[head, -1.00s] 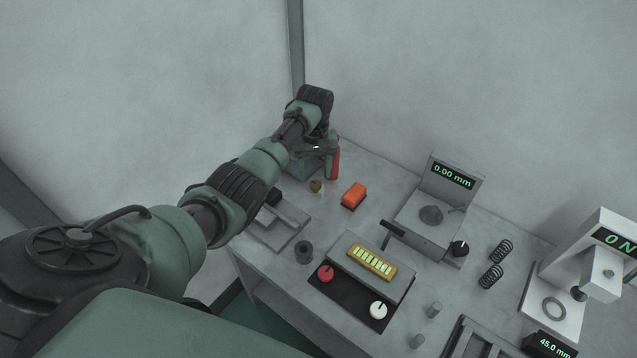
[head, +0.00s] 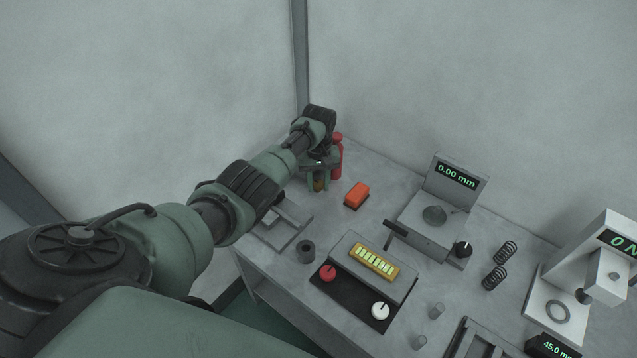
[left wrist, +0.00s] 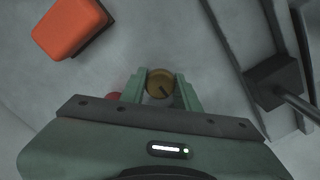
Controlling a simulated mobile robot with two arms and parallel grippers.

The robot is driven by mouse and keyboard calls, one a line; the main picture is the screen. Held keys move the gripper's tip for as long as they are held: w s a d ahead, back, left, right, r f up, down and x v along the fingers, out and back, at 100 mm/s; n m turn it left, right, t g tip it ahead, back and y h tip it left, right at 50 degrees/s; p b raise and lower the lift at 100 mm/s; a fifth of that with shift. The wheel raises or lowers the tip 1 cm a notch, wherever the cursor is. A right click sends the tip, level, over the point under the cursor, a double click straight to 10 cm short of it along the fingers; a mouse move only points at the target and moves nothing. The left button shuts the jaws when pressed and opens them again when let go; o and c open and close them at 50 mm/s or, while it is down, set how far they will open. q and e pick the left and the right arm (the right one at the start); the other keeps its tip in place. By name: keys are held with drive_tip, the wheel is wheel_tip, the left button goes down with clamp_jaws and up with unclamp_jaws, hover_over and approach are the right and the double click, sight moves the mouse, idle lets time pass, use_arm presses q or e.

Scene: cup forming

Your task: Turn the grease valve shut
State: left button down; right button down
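A small round brass knob with a dark pointer line, which I take to be the grease valve (left wrist: 160,82), shows in the left wrist view between my left fingertips. In the head view the brass knob (head: 318,186) is partly hidden under my left gripper (head: 320,172), near the table's far left corner. In the left wrist view my left gripper (left wrist: 161,80) is open, with one finger on each side of the knob. I cannot tell whether the fingers touch it. My right gripper is not in view.
A red bottle (head: 337,155) stands close behind my left gripper. An orange block (head: 357,195) lies to its right. A grey fixture (head: 284,228) and a dark ring (head: 306,251) are nearer. A gauge stand (head: 456,178) is farther right.

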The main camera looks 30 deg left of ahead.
use_arm(q)
drive_tip(key=shift+m, duration=0.5)
drive_tip(key=m, duration=0.7)
drive_tip(key=shift+m+p, duration=0.3)
drive_tip(key=shift+p, duration=0.05)
drive_tip(key=m, duration=0.9)
drive_tip(key=shift+m, duration=0.4)
drive_tip(key=c, duration=1)
unclamp_jaws()
drive_tip(key=shift+c, duration=0.2)
